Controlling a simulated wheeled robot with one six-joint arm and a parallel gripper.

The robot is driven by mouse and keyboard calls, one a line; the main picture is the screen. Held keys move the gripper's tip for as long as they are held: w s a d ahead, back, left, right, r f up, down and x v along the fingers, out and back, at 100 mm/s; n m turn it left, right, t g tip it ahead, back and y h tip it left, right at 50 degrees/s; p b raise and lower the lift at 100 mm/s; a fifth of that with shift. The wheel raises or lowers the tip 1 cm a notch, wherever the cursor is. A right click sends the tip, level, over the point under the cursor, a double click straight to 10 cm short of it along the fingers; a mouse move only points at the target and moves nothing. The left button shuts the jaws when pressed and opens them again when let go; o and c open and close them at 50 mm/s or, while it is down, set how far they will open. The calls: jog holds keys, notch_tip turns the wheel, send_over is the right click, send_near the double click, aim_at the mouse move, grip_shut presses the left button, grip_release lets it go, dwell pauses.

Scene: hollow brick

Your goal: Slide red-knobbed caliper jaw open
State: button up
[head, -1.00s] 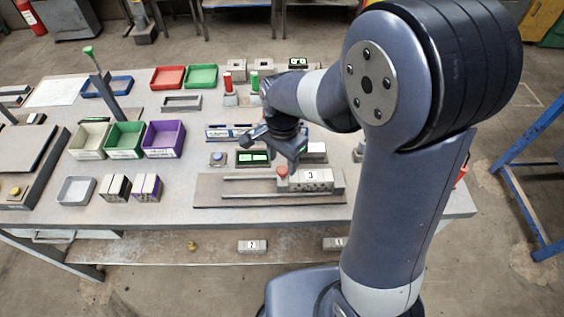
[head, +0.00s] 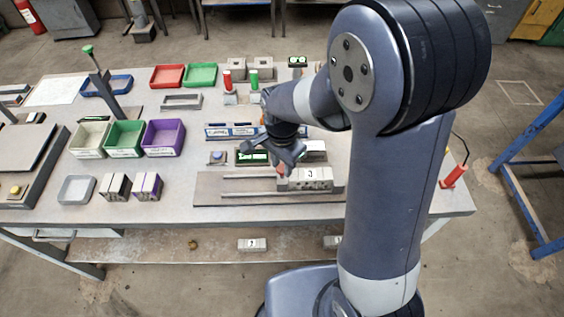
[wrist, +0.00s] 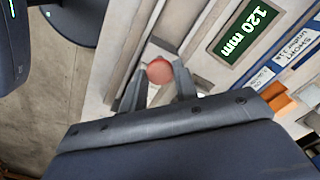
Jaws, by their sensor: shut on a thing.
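The caliper is a flat grey bed (head: 215,190) with two rails, at the front middle of the table in the head view. A grey hollow brick marked 3 (head: 312,179) lies at its right part. The red knob (wrist: 159,70) of the jaw lies between the two fingertips of my gripper (wrist: 158,82) in the wrist view. My gripper (head: 280,165) is shut on the knob, at the brick's left end in the head view. The fingers hide most of the knob and jaw there.
Behind the caliper stand a blue-and-white label strip (head: 228,132) and a blue button box (head: 217,158). Purple (head: 164,150), green and beige bins and dark-and-light blocks (head: 146,187) stand left. The caliper bed left of my gripper is clear. Another brick (head: 252,244) lies on the lower shelf.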

grip_shut()
jog(key=shift+a, duration=0.1)
jog(key=a, duration=0.6)
jog(key=shift+w, duration=0.15)
jog(key=o, duration=0.8)
grip_release()
jog(key=shift+d, duration=0.1)
notch_tip(320, 180, up, 11)
jog(key=shift+f+b, duration=0.1)
jog(key=shift+b, duration=0.55)
